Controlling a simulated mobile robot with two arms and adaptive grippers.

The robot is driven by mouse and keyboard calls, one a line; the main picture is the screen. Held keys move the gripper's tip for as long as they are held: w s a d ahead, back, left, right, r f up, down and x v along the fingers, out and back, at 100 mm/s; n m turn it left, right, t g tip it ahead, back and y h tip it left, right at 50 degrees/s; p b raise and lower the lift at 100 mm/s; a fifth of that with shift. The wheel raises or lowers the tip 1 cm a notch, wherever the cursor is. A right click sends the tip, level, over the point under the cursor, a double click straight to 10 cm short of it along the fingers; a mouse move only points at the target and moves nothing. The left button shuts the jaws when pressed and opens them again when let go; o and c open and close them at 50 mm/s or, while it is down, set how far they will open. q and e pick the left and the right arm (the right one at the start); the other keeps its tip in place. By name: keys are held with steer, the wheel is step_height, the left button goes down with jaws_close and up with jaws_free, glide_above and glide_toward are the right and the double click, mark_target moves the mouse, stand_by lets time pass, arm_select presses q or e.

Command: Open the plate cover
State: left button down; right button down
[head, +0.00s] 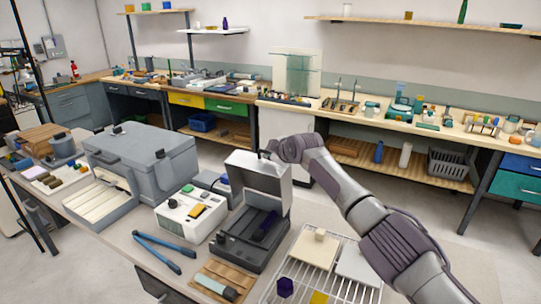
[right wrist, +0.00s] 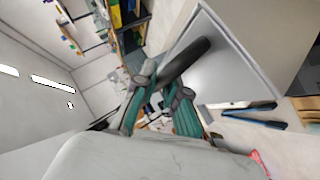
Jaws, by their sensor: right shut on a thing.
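The plate cover (head: 262,176) is a silver-grey lid hinged on a black device base (head: 240,250). It stands raised, with the base's dark inside showing and a dark blue piece in it. My right gripper (head: 266,155) is at the top edge of the cover. In the right wrist view, its teal-padded fingers (right wrist: 160,90) are shut on the black bar handle (right wrist: 188,58). The pale cover panel (right wrist: 225,70) lies beside the handle there. My left gripper is not in view.
A white instrument box (head: 188,218) and blue-handled tongs (head: 163,248) are left of the device. A large grey machine (head: 155,165) stands behind them. A wire rack (head: 352,285) with pale plates is at the right, under my right arm.

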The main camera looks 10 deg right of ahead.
steer(key=shift+f, duration=0.15)
steer(key=c, duration=1.5)
jaws_free()
steer(key=v, duration=1.2)
